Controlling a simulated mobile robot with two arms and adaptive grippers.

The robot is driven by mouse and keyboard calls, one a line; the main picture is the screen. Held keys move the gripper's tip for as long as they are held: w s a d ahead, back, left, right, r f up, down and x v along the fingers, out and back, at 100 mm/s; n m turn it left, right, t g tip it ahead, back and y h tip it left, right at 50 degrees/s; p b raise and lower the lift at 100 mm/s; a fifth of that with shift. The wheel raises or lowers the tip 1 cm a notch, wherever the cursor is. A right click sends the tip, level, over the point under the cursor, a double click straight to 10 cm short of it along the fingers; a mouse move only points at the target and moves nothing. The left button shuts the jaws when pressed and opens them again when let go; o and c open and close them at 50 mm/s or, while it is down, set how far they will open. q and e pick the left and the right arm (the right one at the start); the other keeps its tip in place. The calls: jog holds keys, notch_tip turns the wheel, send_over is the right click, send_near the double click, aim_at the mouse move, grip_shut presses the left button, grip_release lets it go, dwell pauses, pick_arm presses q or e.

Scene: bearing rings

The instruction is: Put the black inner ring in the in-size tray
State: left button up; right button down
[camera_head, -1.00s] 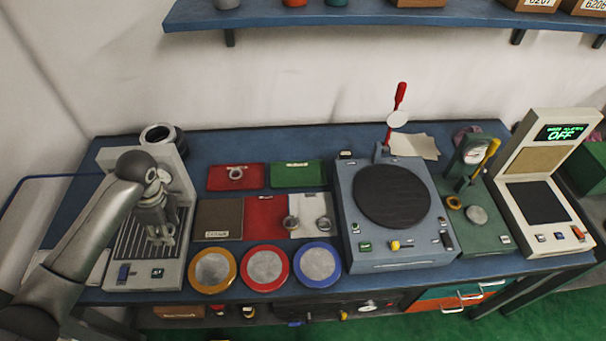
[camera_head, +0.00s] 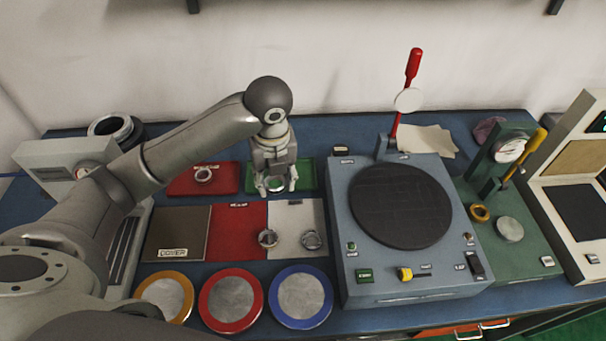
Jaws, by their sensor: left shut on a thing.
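My left gripper (camera_head: 276,186) points down over the green tray (camera_head: 305,177) at the back middle of the bench. It is shut on a small ring (camera_head: 275,184), which shows between the fingertips at or just above the tray. The ring looks greyish, and its true colour is hard to tell. The gripper covers much of the tray, and I cannot read the tray's label. I cannot tell whether the ring touches the tray. My right gripper is not in view.
A red tray (camera_head: 225,184) holding a ring (camera_head: 203,175) lies left of the green one. Two rings (camera_head: 268,238) (camera_head: 312,240) sit on the red and white mats in front. A blue-grey turntable machine (camera_head: 345,285) stands right. Three round dishes (camera_head: 231,325) line the front.

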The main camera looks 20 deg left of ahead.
pick_arm(q)
jog(key=w+a+f, duration=0.1)
jog(key=w+f, duration=0.1)
jog(key=w, duration=0.2)
jog(key=w+a+f+p, duration=0.1)
jog(key=w+a+f, duration=0.1)
jog(key=w+f, duration=0.1)
jog(key=w+a+f, duration=0.1)
jog(key=w+f, duration=0.2)
jog(key=w, duration=0.1)
jog(key=shift+w+a+f+p, duration=0.2)
jog(key=shift+w+a+p, duration=0.1)
jog(key=shift+a, duration=0.05)
jog(key=shift+w+a+f, duration=0.2)
jog(key=shift+w+f, duration=0.25)
jog(key=shift+f, duration=0.1)
notch_tip(320, 180, down, 3)
jog(key=shift+w+a+f, duration=0.1)
jog(key=shift+w+f, duration=0.05)
jog(key=shift+f, duration=0.05)
